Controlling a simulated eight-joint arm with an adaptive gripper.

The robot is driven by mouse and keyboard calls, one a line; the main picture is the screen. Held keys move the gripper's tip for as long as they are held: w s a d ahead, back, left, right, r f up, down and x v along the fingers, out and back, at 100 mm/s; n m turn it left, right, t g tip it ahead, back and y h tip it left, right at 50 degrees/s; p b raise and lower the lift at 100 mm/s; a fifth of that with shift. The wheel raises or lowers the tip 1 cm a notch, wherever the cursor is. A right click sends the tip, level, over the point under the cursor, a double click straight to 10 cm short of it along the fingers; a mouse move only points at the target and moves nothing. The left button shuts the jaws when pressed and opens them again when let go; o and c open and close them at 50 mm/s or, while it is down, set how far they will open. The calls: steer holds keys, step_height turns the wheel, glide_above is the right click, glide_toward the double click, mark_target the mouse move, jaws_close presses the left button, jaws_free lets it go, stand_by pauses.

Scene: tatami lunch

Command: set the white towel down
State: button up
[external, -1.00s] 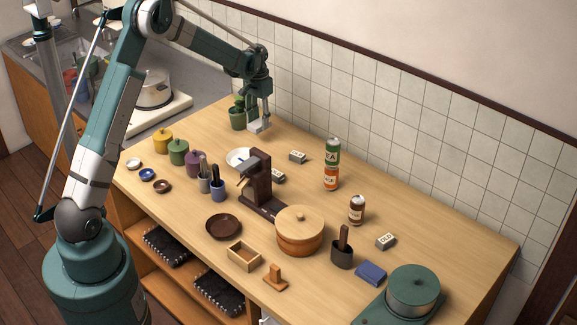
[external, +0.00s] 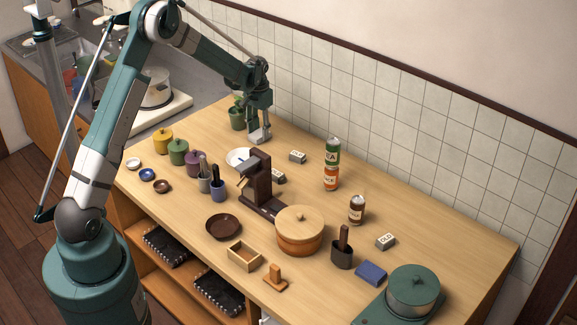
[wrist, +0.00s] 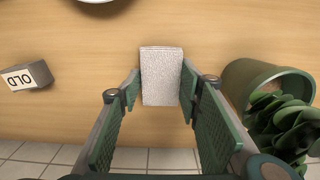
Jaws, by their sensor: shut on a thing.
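The white towel (external: 259,138) is a small pale folded block at the back left of the wooden table, by the tiled wall. My gripper (external: 260,127) points down and is shut on it. In the wrist view the towel (wrist: 161,78) sits between the two green finger pads of my gripper (wrist: 160,88). The towel is low, at or just above the tabletop; I cannot tell whether it touches.
A potted plant (external: 237,118) stands close beside my gripper. A white plate (external: 237,157) and a grey labelled block (external: 297,157) are nearby. A dark wooden stand (external: 257,180) rises farther forward.

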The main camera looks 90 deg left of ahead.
mark_target(260, 133)
steer(key=shift+f, duration=0.2)
steer(key=o, duration=0.8)
steer(key=shift+r, duration=0.15)
step_height(260, 133, up, 12)
steer(key=shift+r, duration=0.1)
stand_by(0.4)
stand_by(0.6)
steer(key=shift+d, duration=0.1)
